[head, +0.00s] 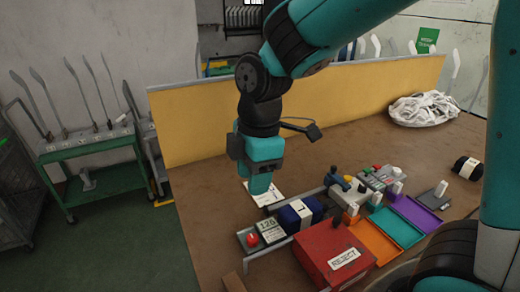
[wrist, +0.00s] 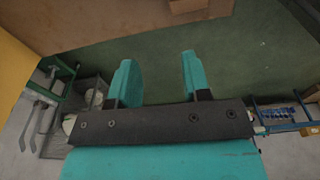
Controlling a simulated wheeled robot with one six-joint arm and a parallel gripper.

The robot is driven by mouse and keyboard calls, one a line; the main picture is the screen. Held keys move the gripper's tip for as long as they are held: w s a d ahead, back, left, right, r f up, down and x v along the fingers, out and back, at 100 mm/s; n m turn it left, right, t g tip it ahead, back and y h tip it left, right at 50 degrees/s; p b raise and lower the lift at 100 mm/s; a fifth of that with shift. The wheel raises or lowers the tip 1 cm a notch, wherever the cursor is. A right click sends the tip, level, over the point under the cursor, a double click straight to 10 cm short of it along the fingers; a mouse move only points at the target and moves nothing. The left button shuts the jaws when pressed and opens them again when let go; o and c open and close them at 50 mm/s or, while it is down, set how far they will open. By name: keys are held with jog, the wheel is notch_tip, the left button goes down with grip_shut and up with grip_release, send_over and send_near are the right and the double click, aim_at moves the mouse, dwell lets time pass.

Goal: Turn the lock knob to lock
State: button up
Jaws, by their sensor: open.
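My gripper (head: 260,186) hangs pointing down above the left part of the brown table in the head view, over a white card (head: 264,194). In the wrist view its two teal fingers (wrist: 157,60) stand apart with nothing between them. A small dark knob-like part (head: 335,222) sits on top of the red REJECT box (head: 318,246), to the right of and nearer than my gripper. I cannot tell for sure whether it is the lock knob. My gripper is apart from it. No knob shows in the wrist view.
A 128 panel with a red button (head: 252,239) and a dark blue bundle (head: 289,219) stand left of the red box. Orange (head: 376,243), teal (head: 402,231) and purple (head: 424,217) trays lie right. A yellow panel (head: 190,130) borders the table's back.

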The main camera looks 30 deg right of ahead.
jog(key=s+a+r+m+y+p, duration=0.1)
jog(key=s+r+m+p, duration=0.2)
jog(key=s+r+m, duration=0.1)
notch_tip(320, 180, up, 2)
jog(key=shift+s+a+r+m, duration=0.1)
jog(key=shift+s+a+m, duration=0.15)
jog(key=shift+s, duration=0.55)
